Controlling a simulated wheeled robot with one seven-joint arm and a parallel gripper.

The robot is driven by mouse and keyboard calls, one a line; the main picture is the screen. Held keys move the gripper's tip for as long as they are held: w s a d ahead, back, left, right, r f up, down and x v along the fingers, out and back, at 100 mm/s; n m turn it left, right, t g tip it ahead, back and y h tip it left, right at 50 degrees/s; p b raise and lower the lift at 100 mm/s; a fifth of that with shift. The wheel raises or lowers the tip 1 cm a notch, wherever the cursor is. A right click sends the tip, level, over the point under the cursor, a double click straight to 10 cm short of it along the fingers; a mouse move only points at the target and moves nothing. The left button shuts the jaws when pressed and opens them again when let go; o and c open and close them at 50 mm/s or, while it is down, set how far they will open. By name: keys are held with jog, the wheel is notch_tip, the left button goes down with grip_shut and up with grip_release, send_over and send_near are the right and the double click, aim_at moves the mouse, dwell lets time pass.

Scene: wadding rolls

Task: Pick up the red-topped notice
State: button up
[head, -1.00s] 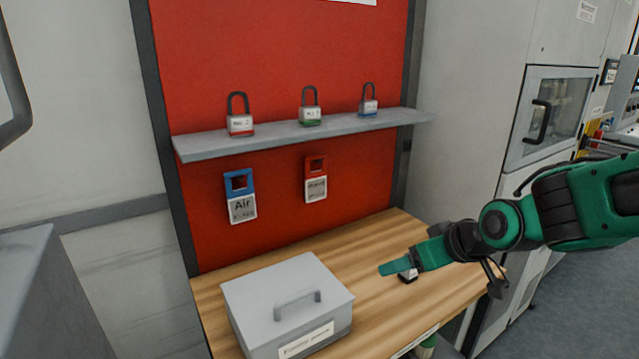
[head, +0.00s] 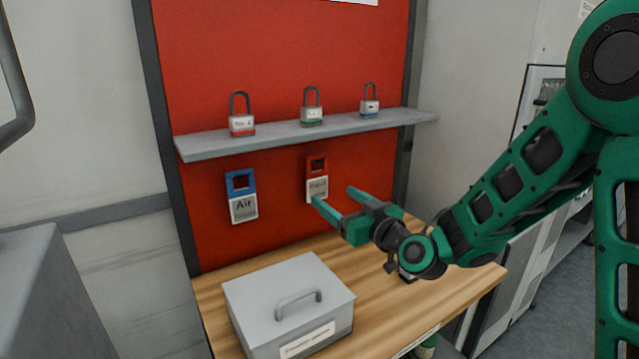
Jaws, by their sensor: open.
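The red-topped notice (head: 317,184) hangs on the red board below the shelf. It has a red top with a square hole and a white lower part with small text. My gripper (head: 334,196) is open, its two green fingers pointing at the board. In the picture the fingertips are at the lower right of the notice, and one tip overlaps its bottom edge. I cannot tell how far the tips are from the board. Nothing is between the fingers.
A blue-topped "Air" notice (head: 242,197) hangs to the left. Several padlocks stand on the grey shelf (head: 270,135) above. A grey lidded box (head: 258,292) stands on the wooden table (head: 375,303). A small dark object lies partly hidden below my wrist.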

aim_at(318, 187)
jog(key=shift+f+x, duration=0.2)
jog(key=shift+x, duration=1.7)
jog(key=shift+f+x, duration=0.2)
jog(key=shift+x, duration=1.7)
jog(key=shift+d, duration=0.15)
jog(key=c, duration=1.1)
